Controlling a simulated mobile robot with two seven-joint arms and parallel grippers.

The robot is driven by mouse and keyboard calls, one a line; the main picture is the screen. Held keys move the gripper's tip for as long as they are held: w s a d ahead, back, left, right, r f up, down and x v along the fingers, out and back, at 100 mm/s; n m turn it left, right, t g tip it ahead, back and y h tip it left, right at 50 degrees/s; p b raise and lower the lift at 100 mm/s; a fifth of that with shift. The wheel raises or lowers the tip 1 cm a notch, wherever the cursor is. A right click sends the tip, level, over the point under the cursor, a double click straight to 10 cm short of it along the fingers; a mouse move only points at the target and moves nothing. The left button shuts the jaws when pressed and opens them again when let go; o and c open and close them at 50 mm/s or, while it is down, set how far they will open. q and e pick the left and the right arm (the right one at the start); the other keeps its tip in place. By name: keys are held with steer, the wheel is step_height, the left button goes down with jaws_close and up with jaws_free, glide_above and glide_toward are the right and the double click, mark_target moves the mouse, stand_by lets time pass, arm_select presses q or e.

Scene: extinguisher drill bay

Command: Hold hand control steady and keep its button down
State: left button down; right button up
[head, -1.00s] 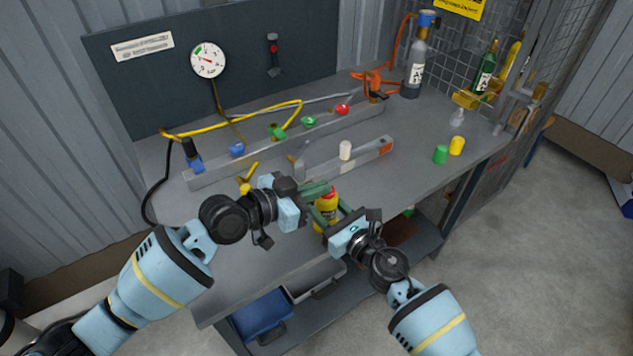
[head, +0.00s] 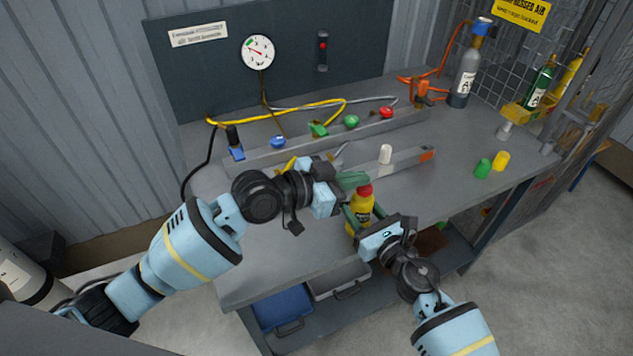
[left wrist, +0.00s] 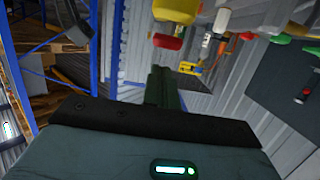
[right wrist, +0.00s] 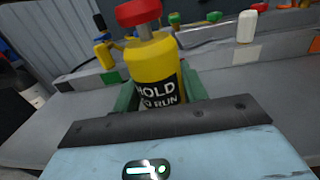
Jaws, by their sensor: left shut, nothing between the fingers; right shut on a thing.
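In the right wrist view the yellow body (right wrist: 152,68) sits between the fingers, with a grey stem showing below the red button (right wrist: 138,12). My left gripper (head: 356,180) is shut and empty, its fingertips just above the button. In the left wrist view its green fingers (left wrist: 160,88) look slightly apart from the red button (left wrist: 168,43).
The grey bench (head: 300,232) carries a rail with coloured knobs, yellow hoses and a white knob (head: 385,154). Green (head: 482,168) and yellow (head: 501,161) caps stand at right. Bottles stand by the mesh. Blue (head: 282,309) and grey bins sit below.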

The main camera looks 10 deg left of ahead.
arm_select(q)
steer(key=v, duration=1)
steer(key=shift+r, duration=0.35)
arm_select(e)
steer(key=o, duration=1.4)
steer(key=v, duration=1.2)
